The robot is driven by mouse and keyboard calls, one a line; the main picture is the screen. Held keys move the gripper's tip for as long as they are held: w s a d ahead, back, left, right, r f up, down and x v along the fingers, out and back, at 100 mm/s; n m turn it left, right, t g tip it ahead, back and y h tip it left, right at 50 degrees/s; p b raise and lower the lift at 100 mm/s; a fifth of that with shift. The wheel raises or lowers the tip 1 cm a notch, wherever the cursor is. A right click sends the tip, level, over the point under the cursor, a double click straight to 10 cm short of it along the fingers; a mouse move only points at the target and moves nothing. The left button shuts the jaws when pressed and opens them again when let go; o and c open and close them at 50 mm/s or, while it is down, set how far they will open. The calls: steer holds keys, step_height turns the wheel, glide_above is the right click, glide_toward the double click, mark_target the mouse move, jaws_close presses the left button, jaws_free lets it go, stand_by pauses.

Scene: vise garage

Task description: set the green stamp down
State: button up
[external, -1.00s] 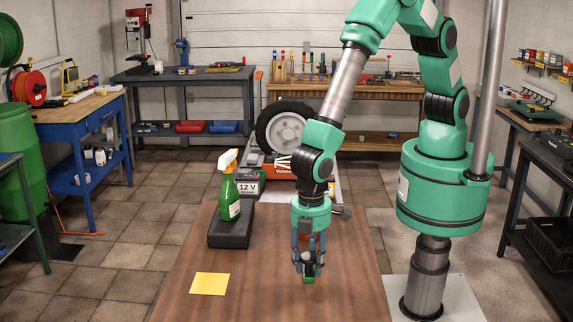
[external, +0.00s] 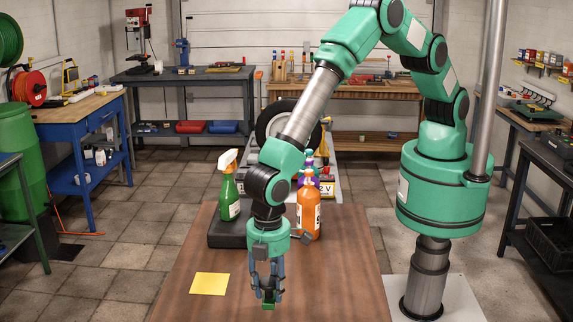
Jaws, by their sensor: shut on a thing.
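The green stamp (external: 268,306) is at the tips of my gripper (external: 267,292) in the external view. My gripper points down and is shut on the stamp's upper part, which the fingers partly hide. The stamp is over the near middle of the brown wooden table (external: 335,270). I cannot tell whether its base touches the tabletop. A flat yellow sheet (external: 209,283) lies on the table to the left of the stamp, apart from it.
A green spray bottle (external: 229,200) stands on a dark block (external: 228,234) at the table's back left. An orange bottle (external: 308,212) stands at the back, right of my wrist, with more items behind it. The front right of the tabletop is clear.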

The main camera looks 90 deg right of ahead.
mark_target(263, 303)
steer(key=shift+w+a+f, duration=0.1)
steer(key=shift+w+a, duration=0.75)
steer(key=shift+f, duration=1.75)
steer(key=o, duration=1.2)
steer(key=shift+f, duration=0.1)
step_height(263, 303, up, 12)
steer(key=shift+r, duration=0.1)
steer(key=shift+a, duration=0.1)
